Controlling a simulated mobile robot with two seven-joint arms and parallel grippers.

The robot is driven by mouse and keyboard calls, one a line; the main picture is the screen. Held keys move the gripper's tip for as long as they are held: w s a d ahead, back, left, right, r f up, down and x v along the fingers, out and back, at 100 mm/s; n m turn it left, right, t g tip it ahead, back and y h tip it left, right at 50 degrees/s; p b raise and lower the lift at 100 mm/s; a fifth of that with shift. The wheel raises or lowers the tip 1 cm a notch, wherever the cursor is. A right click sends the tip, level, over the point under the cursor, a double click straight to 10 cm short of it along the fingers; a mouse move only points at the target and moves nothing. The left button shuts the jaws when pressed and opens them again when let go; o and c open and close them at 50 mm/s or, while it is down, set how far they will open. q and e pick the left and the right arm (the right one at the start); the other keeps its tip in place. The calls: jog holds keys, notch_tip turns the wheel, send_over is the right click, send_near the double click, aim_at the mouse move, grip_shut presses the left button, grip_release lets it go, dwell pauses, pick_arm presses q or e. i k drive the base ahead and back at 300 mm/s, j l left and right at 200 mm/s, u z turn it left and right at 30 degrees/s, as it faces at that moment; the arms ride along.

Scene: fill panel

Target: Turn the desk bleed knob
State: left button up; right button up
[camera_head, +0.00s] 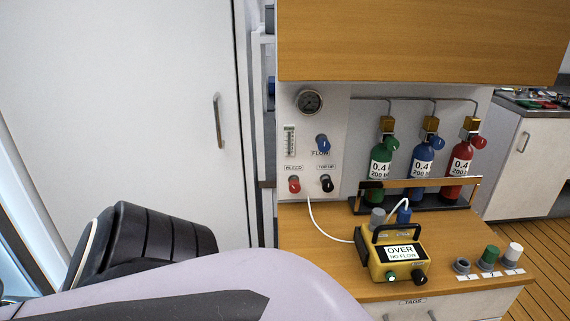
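A red knob (294,185) sits under a label reading BLEED on the white panel (335,235) at the back of the wooden desk (325,265). A blue knob (323,143) is by the FLOW label, and a black knob (326,184) is to the right of the red one. A yellow meter (398,266) on the desk reads OVER, NO FLOW, with a green knob (390,276) and a black knob (418,276) on its front. Neither gripper shows. A pale arm link of mine fills the bottom left, apart in the picture from the knobs.
A round gauge (309,102) is high on the panel. Green (381,167), blue (420,165) and red (460,165) cylinders stand in a rack (405,206). A white hose (322,230) crosses the desk. Small capped items stand at the right front. A wooden cabinet (420,40) overhangs.

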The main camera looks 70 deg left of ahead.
aim_at(294, 186)
jog(key=k+j, duration=0.2)
jog(key=j, duration=0.15)
jog(key=k+j, duration=0.15)
jog(key=j, duration=0.2)
jog(key=k+j, duration=0.2)
jog(key=j, duration=0.15)
jog(key=k+j, duration=0.2)
jog(key=j, duration=0.15)
